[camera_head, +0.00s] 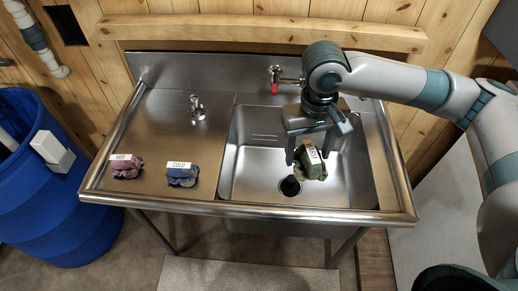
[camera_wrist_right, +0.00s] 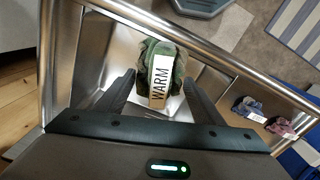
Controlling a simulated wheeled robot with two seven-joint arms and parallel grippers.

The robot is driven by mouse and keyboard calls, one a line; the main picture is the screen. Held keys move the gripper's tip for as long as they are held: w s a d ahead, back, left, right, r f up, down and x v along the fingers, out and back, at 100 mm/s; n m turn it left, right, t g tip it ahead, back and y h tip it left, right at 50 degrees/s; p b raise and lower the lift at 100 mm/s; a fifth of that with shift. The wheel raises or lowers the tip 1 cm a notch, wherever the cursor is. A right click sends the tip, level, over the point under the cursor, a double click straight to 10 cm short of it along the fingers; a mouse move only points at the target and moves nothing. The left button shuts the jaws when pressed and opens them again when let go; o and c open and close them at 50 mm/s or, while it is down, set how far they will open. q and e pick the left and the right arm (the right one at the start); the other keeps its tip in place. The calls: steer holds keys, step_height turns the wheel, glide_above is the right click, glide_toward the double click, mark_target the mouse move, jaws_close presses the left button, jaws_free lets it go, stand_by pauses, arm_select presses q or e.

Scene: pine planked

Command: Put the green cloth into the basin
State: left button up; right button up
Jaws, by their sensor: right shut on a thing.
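The green cloth (camera_head: 314,165) is a crumpled bundle with a white label reading WARM. My right gripper (camera_head: 307,160) is shut on it and holds it over the basin (camera_head: 240,186), a steel sink with a dark drain. In the right wrist view the green cloth (camera_wrist_right: 165,62) sits between the fingers of the right gripper (camera_wrist_right: 158,88), its label facing the camera. Whether the cloth touches the basin floor I cannot tell. My left gripper is out of view.
A purple cloth (camera_head: 127,171) labelled HOT and a blue cloth (camera_head: 183,180) labelled COLD lie on the drainboard left of the basin. A faucet with a red part (camera_head: 275,87) stands at the back rim. A blue barrel (camera_head: 50,190) stands at the left.

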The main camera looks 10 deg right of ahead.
arm_select(q)
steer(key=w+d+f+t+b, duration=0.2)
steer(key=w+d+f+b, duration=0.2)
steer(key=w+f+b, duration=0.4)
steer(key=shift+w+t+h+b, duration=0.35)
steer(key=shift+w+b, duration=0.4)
steer(key=shift+b, duration=0.65)
arm_select(e)
steer(key=w+f, duration=0.2)
steer(key=f, duration=0.9)
steer(key=w+f, duration=0.2)
steer(key=f, duration=0.8)
steer(key=shift+w+d+f, duration=0.15)
steer(key=shift+w+f, duration=0.2)
